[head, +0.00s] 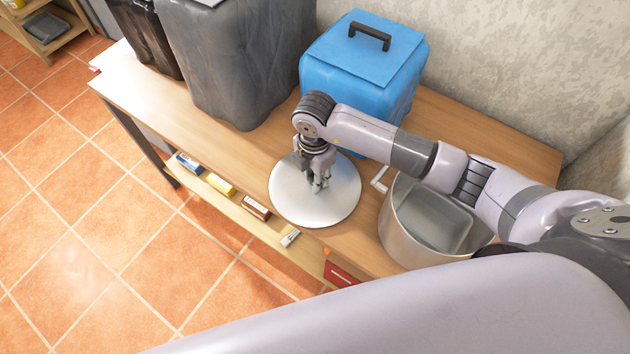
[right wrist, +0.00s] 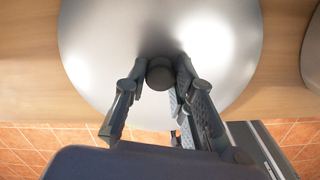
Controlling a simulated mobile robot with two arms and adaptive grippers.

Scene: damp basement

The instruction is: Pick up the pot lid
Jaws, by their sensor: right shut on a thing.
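The pot lid (head: 292,199) is a round, shiny silver disc over the front edge of the wooden table. My right gripper (head: 320,184) is above its middle, pointing down, with its fingers shut on the lid's knob. In the right wrist view the lid (right wrist: 100,45) fills the top, and the gripper fingers (right wrist: 160,76) close around the dark round knob (right wrist: 160,73). I cannot tell whether the lid touches the table. A silver pot (head: 398,232) with a side handle stands open just right of the lid. My left gripper is not in view.
A blue cooler box (head: 345,82) stands behind the lid against the wall. Grey bins (head: 235,70) stand at the left back. The wooden table (head: 500,140) has a lower shelf with small boxes (head: 256,207). Orange tiled floor (head: 90,240) lies open in front.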

